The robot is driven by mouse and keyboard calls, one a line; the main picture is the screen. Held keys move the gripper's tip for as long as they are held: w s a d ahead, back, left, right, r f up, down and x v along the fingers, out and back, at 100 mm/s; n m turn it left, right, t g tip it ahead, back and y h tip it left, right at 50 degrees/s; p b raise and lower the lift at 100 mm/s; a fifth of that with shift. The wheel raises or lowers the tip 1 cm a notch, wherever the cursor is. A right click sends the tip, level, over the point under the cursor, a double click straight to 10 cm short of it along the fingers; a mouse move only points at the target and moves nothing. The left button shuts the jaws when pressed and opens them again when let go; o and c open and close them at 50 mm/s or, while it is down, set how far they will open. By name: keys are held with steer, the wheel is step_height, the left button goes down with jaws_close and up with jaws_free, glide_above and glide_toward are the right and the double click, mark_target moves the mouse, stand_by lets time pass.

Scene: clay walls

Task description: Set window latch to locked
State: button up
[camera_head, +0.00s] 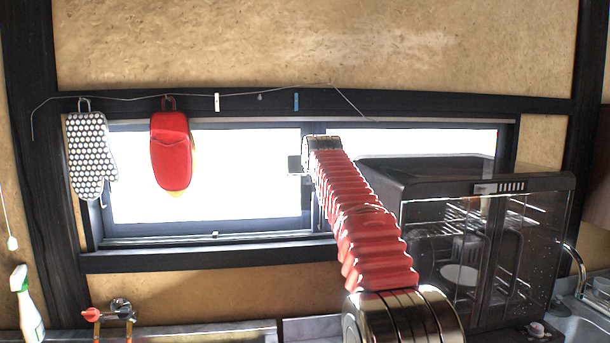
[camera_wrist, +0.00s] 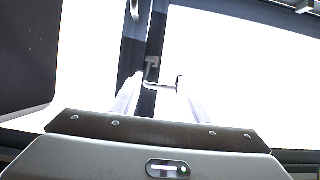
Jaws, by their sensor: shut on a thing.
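The window (camera_head: 210,180) has a dark frame and bright panes, with a dark upright where the sashes meet. My gripper (camera_head: 297,165) is at that middle upright at the end of my red arm. In the wrist view, the pale fingers of my gripper (camera_wrist: 160,88) are on either side of the small grey window latch (camera_wrist: 152,64) on the dark upright. The gripper is shut on the latch. Glare washes out the fingertips, so the exact contact is unclear. In the head view the latch is hidden behind my gripper and arm, and its setting cannot be read.
A dark glass-fronted dish cabinet (camera_head: 480,250) stands right of my arm. A dotted mitt (camera_head: 90,155) and a red mitt (camera_head: 171,150) hang at left. A spray bottle (camera_head: 27,305) and a tap (camera_head: 120,310) are below.

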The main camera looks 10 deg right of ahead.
steer(key=o, duration=0.9)
steer(key=shift+r, duration=0.25)
steer(key=shift+d+f+t, duration=0.15)
steer(key=shift+f+t, duration=0.15)
steer(key=shift+t, duration=0.3)
steer(key=shift+f, duration=0.1)
steer(key=shift+s+f+t, duration=0.8)
steer(key=shift+s+t, duration=0.7)
steer(key=shift+s, duration=5.9)
step_height(320, 180, up, 11)
steer(key=w+m+t+h, duration=0.1)
steer(key=m+h, duration=0.5)
steer(key=m, duration=0.6)
steer(key=shift+w+d, duration=0.25)
steer(key=shift+w, duration=0.3)
